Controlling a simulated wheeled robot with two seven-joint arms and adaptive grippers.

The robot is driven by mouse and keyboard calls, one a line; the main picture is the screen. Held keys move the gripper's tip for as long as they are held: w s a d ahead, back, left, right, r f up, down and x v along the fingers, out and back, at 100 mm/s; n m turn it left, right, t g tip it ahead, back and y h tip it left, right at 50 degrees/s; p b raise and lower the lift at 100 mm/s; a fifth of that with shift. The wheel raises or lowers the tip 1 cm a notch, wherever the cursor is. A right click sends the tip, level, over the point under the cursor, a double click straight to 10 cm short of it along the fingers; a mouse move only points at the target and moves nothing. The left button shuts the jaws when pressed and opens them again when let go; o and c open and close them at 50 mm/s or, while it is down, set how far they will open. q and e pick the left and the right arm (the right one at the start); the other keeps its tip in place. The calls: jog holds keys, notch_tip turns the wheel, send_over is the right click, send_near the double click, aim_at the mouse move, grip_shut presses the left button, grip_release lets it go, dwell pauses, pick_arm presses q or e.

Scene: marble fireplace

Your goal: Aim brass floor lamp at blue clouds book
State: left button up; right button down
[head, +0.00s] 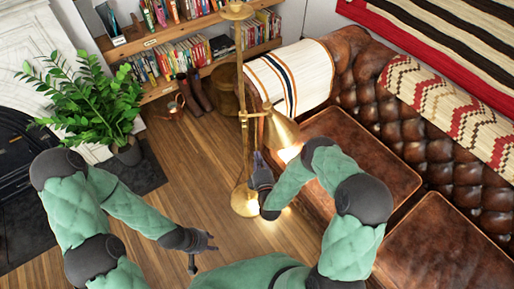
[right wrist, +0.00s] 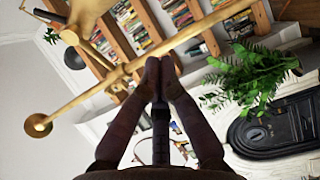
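The brass floor lamp (head: 246,150) stands upright between the wood floor and the leather sofa. Its lit cone shade (head: 281,129) points down and right, toward the sofa seat. In the right wrist view its brass pole (right wrist: 95,97) runs diagonally behind my fingertips. My right gripper (head: 257,158) is beside the pole; its fingertips (right wrist: 159,62) are together with nothing seen between them, and contact with the pole cannot be told. My left gripper (head: 203,252) is open and empty above the floor. A small upright book or picture (head: 108,18) stands on the shelf; I cannot confirm it shows blue clouds.
The bookshelf (head: 150,42) with several books is at the back. A potted plant (head: 88,100) and black fireplace (head: 20,150) are at left. The leather sofa (head: 365,155) takes up the right. Boots (head: 197,92) stand by the shelf. Floor at centre left is clear.

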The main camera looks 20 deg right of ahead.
aim_at(272, 136)
jog(key=w+d+b, duration=0.3)
jog(key=w+d, duration=0.1)
jog(key=w, duration=0.6)
jog(key=shift+d, duration=0.3)
jog(key=shift+f, duration=0.1)
jog(key=d+n+b, duration=0.1)
jog(key=d+n, duration=0.1)
jog(key=shift+s+d+f+b, duration=0.1)
jog(key=shift+d+f+b, duration=0.1)
jog(key=shift+d+b, duration=0.15)
jog(key=shift+s+d+n, duration=0.1)
jog(key=shift+d+n, duration=0.5)
jog(key=shift+n, duration=0.1)
jog(key=shift+d+r, duration=0.1)
jog(key=shift+d, duration=0.1)
